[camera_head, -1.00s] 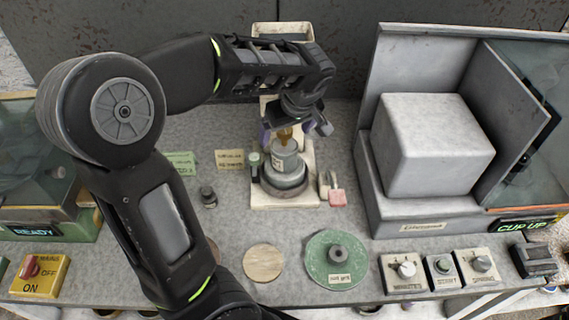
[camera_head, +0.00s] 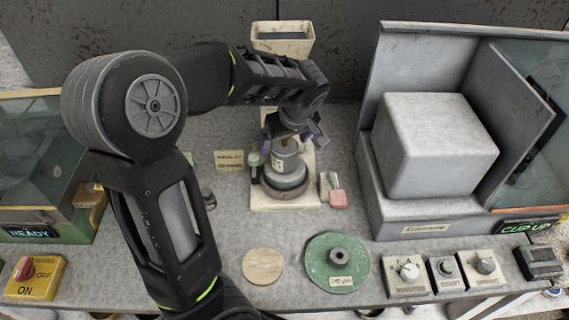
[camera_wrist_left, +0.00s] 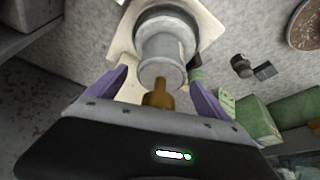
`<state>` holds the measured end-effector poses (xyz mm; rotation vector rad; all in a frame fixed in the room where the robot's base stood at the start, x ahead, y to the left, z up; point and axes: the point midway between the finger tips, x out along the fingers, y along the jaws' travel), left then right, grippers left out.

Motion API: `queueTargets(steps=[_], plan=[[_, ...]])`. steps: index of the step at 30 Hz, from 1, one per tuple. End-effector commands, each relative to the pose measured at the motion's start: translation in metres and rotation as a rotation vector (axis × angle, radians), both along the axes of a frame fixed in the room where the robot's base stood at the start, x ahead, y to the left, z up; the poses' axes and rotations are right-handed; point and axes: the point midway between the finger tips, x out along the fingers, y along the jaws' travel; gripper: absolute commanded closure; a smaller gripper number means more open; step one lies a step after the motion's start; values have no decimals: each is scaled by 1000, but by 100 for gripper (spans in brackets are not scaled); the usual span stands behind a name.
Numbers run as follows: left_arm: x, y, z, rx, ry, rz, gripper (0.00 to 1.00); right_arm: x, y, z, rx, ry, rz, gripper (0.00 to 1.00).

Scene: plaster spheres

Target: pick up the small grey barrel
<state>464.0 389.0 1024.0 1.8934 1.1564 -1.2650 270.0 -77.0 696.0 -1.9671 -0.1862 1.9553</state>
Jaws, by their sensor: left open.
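The small grey barrel (camera_head: 285,163) stands upright on a round grey base on a cream stand (camera_head: 262,203) at the middle of the bench. The barrel also shows in the left wrist view (camera_wrist_left: 163,50), with a brass-coloured piece (camera_wrist_left: 158,95) at its near end. My left gripper (camera_head: 293,142) is open just above the barrel. In the left wrist view its purple fingers (camera_wrist_left: 160,84) are spread to either side of the brass piece and the barrel's near end, with gaps visible. My right gripper is not in view.
A green round plate (camera_head: 318,268) and a wooden disc (camera_head: 262,266) lie in front. A small red-and-metal item (camera_head: 337,193) sits right of the stand. A big grey block (camera_head: 435,145) in an open housing stands at right. A cream hopper (camera_head: 282,38) rises behind.

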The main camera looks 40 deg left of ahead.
Motion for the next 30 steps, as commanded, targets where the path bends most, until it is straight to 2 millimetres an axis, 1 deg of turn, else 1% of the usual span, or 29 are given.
queueTargets(steps=[5, 6, 30], plan=[[0, 0, 0, 0, 0, 0, 10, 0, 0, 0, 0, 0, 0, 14], [0, 0, 0, 0, 0, 0, 12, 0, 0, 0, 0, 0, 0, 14], [0, 0, 0, 0, 0, 0, 78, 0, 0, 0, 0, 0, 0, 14]])
